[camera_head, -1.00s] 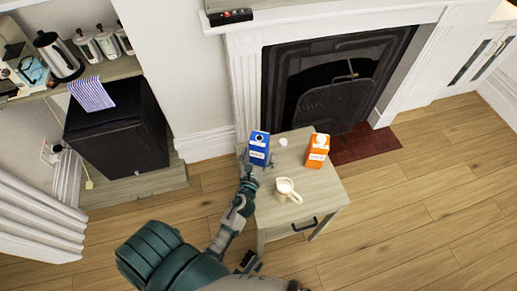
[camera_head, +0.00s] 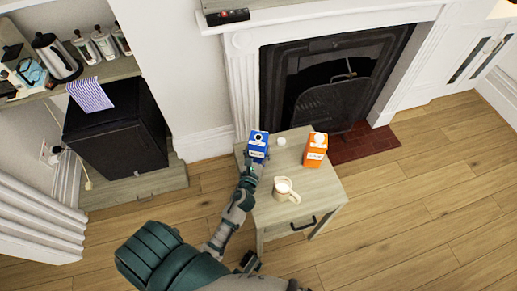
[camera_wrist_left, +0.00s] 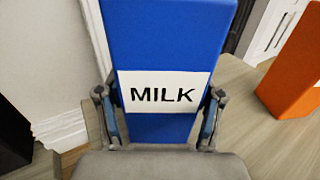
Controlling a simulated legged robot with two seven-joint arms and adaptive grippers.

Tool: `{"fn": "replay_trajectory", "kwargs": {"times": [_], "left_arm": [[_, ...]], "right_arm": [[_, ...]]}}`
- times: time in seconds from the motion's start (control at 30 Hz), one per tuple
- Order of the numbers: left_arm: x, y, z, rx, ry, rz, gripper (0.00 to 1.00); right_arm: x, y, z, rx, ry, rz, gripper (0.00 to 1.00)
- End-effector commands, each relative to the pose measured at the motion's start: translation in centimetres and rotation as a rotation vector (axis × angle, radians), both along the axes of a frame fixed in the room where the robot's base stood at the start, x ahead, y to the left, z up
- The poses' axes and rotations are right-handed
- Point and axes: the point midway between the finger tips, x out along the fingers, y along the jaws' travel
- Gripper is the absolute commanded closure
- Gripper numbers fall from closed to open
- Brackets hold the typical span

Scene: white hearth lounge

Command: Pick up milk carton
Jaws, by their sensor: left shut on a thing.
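The blue milk carton (camera_head: 258,143) is at the left back of the small wooden table (camera_head: 260,212). Its white label reads MILK in the left wrist view (camera_wrist_left: 160,45). My left gripper (camera_head: 252,162) is shut on the carton, with one finger on each side of it in the wrist view (camera_wrist_left: 159,118). The carton looks upright. Its base is hidden, so I cannot tell whether it touches the table.
An orange carton (camera_head: 315,150) stands at the table's right back. A small white round thing (camera_head: 281,141) lies between the cartons. A cream mug (camera_head: 285,190) stands nearer the front. The fireplace (camera_head: 330,85) is behind the table.

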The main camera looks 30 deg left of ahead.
Motion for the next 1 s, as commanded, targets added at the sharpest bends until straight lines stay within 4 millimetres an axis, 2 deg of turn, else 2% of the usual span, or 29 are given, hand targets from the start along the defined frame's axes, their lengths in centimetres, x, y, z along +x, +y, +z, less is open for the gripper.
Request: {"fn": "replay_trajectory", "kwargs": {"times": [0.17, 0.57, 0.63, 0.83, 1.0], "left_arm": [[0.0, 0.0, 0.7, 0.001, -0.004, 0.0, 0.92], [0.0, 0.0, 4.3, 0.004, -0.006, -0.002, 0.92], [-1.9, 0.0, 3.8, 0.001, 0.0, -0.001, 0.92], [-6.2, 0.0, 4.1, 0.002, 0.002, 0.001, 0.92], [-9.7, 0.0, 4.3, 0.0, 0.002, 0.001, 0.92]], "right_arm": [[0.2, 0.0, -0.2, 0.0, -0.004, 0.001, 0.6], [0.0, 0.2, -6.3, -0.002, 0.017, 0.008, 0.6], [0.0, 0.2, -6.6, -0.001, 0.016, 0.008, 0.6], [-0.1, 0.2, -6.9, -0.001, 0.016, 0.008, 0.6], [0.0, 0.2, -6.5, -0.001, 0.017, 0.007, 0.6]]}}
